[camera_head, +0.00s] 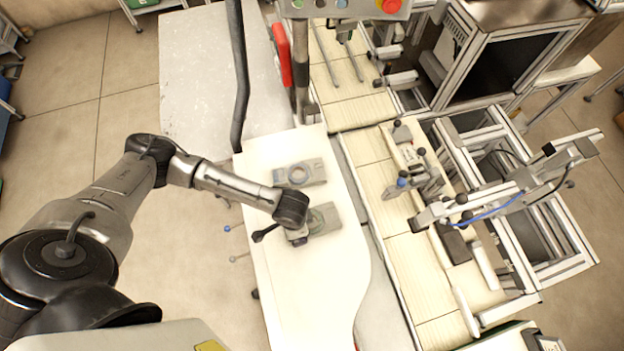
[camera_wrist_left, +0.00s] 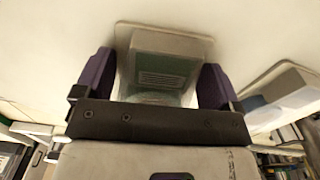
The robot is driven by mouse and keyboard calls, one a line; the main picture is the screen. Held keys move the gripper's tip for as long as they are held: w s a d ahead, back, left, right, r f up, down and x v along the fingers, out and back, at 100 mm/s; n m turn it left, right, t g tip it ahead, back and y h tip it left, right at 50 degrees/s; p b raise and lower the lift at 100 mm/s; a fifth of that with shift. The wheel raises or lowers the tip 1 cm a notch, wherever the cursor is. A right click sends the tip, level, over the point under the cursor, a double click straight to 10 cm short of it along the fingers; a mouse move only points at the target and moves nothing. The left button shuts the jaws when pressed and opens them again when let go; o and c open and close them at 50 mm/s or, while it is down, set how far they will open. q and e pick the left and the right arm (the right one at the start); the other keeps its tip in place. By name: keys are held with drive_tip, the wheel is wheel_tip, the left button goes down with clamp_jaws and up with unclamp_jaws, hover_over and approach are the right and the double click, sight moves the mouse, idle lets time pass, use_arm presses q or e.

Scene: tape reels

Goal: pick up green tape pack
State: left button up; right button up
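The green tape pack (camera_head: 326,217) lies on the white table in the head view, partly hidden by my left wrist. In the left wrist view it shows as a grey-green block (camera_wrist_left: 165,68) with a slotted label, between the two purple fingers. My left gripper (camera_wrist_left: 157,82) is open, one finger on each side of the pack; firm contact on both sides is not visible. In the head view the left gripper (camera_head: 300,238) is at the pack's near left side. My right gripper is not in view.
A second grey pack with a bluish ring (camera_head: 300,173) lies just behind on the white table (camera_head: 310,290). The table's front part is clear. A machine with metal frames and fixtures (camera_head: 480,215) stands to the right. A grey post (camera_head: 301,60) rises behind the table.

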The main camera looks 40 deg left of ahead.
use_arm(q)
drive_tip(key=c, duration=0.5)
drive_tip(key=shift+r, duration=0.15)
